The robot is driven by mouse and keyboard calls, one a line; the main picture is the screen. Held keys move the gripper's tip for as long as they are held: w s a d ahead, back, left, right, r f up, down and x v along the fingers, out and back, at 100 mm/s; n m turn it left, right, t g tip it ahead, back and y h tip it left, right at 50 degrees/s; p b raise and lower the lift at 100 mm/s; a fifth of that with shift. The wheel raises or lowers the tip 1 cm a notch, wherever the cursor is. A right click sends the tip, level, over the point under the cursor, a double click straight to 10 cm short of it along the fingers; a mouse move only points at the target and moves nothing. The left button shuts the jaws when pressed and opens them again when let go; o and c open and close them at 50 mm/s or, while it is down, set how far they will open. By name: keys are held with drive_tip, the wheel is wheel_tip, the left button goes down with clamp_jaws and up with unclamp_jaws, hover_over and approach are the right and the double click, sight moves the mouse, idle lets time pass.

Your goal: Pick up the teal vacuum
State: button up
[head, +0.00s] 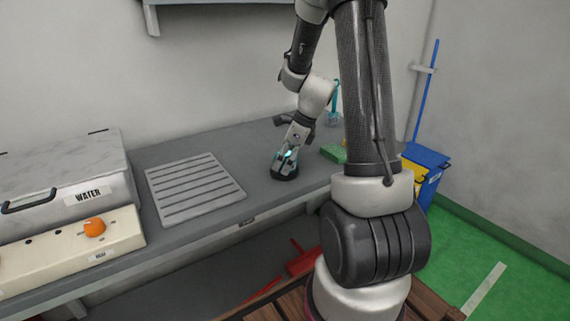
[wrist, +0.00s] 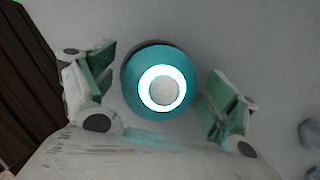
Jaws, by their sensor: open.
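The teal vacuum (wrist: 132,78) is a round teal body with a glowing white ring around a pale centre in the wrist view. In the head view only a bit of the vacuum (head: 287,154) shows, a teal glow between my fingers over a dark round base on the grey counter. My gripper (head: 284,168) is low over the counter with its fingers around the vacuum. In the wrist view my gripper (wrist: 158,100) is open, one finger on each side of the vacuum.
A grey slatted tray (head: 195,190) lies left of my gripper. A box marked WATER (head: 68,180) and a panel with an orange knob (head: 94,228) stand farther left. A green sponge-like block (head: 333,153) and a teal item (head: 333,118) are to the right.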

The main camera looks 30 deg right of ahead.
drive_tip(key=c, duration=1.4)
drive_tip(key=shift+o, duration=0.2)
drive_tip(key=shift+r, duration=0.1)
wheel_tip(320, 180, up, 10)
drive_tip(key=shift+f, duration=0.1)
